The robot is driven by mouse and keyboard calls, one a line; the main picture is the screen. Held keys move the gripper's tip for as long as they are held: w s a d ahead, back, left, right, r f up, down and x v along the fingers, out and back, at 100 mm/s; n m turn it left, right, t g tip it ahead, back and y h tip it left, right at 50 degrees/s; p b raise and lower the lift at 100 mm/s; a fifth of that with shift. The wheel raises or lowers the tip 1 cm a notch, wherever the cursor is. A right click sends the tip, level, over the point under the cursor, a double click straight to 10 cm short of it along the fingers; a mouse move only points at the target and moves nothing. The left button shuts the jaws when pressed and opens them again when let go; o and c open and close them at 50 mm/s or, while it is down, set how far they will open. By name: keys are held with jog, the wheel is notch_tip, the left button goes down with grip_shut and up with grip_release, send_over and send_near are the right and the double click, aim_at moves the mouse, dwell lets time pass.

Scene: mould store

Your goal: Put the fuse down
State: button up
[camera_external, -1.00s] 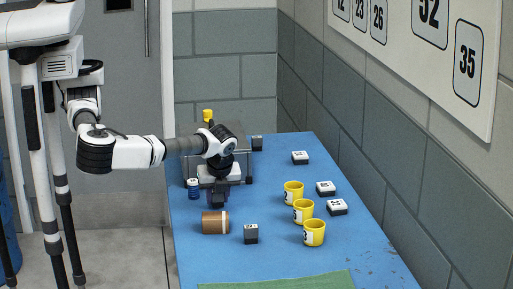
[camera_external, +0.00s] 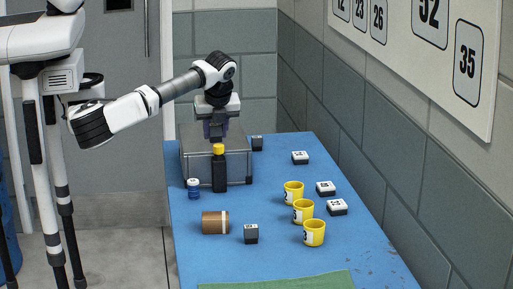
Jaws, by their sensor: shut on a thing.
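My gripper (camera_external: 217,138) points down over the grey see-through box near the far end of the blue table. A black upright thing with a yellow top (camera_external: 219,150) shows directly below the fingertips, in front of the box. The picture does not show clearly whether the fingers touch it.
The blue table (camera_external: 282,255) holds a grey box (camera_external: 239,166), a blue jar (camera_external: 193,189), a brown cylinder (camera_external: 214,223), a black block (camera_external: 251,234) and three yellow cups (camera_external: 314,233). White-topped blocks (camera_external: 326,187) lie on the right. A green mat (camera_external: 290,281) lies at the front.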

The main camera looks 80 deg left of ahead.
jog(key=shift+w+a+f+b, duration=0.15)
jog(key=shift+w+a+b, duration=0.05)
jog(key=shift+w+b, duration=0.25)
jog(key=w+a+f+b, duration=0.1)
jog(key=w+a+b, duration=0.3)
jog(key=w, duration=0.2)
jog(key=b, duration=1.4)
send_over(261, 160)
jog(key=d, duration=0.2)
jog(key=shift+m, duration=0.4)
jog(key=f+b, duration=0.1)
jog(key=f, duration=1.1)
jog(key=f+b, duration=0.1)
jog(key=f, duration=0.5)
jog(key=shift+a+f+b, duration=0.25)
jog(key=shift+b, duration=0.1)
jog(key=o, duration=1)
jog(key=shift+f, duration=0.15)
jog(key=shift+c, duration=0.2)
